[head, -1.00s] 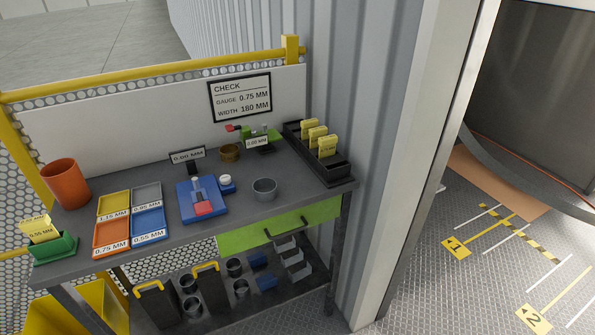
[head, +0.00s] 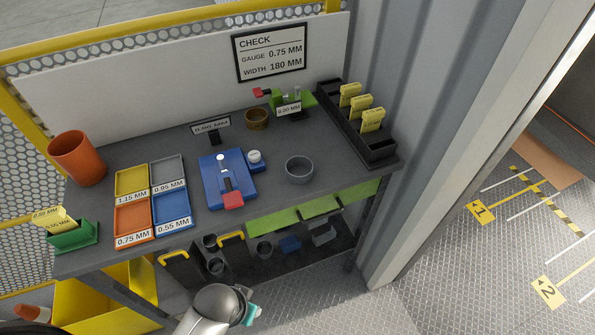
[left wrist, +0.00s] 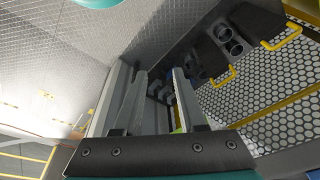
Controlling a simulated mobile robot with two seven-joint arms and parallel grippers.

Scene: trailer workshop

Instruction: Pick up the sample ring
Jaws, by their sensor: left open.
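A grey ring-shaped piece (head: 299,170) stands on the right part of the workbench top (head: 330,190) in the head view. A brass-coloured ring (head: 257,118) stands further back; I cannot tell by marking which is the sample ring. Part of my left arm shows at the bottom of the head view, in front of the bench, with its fingers not clear there. In the left wrist view my left gripper (left wrist: 159,76) is open and empty, with the bench's lower area beyond its fingers. No ring is seen between them. My right gripper is not in view.
A blue fixture with a red block (head: 227,180) stands left of the grey ring. Labelled trays (head: 152,200), an orange cup (head: 77,158) and a green holder (head: 72,237) are further left. A black rack (head: 380,150) with yellow tags lines the right edge. A CHECK sign (head: 269,52) hangs behind.

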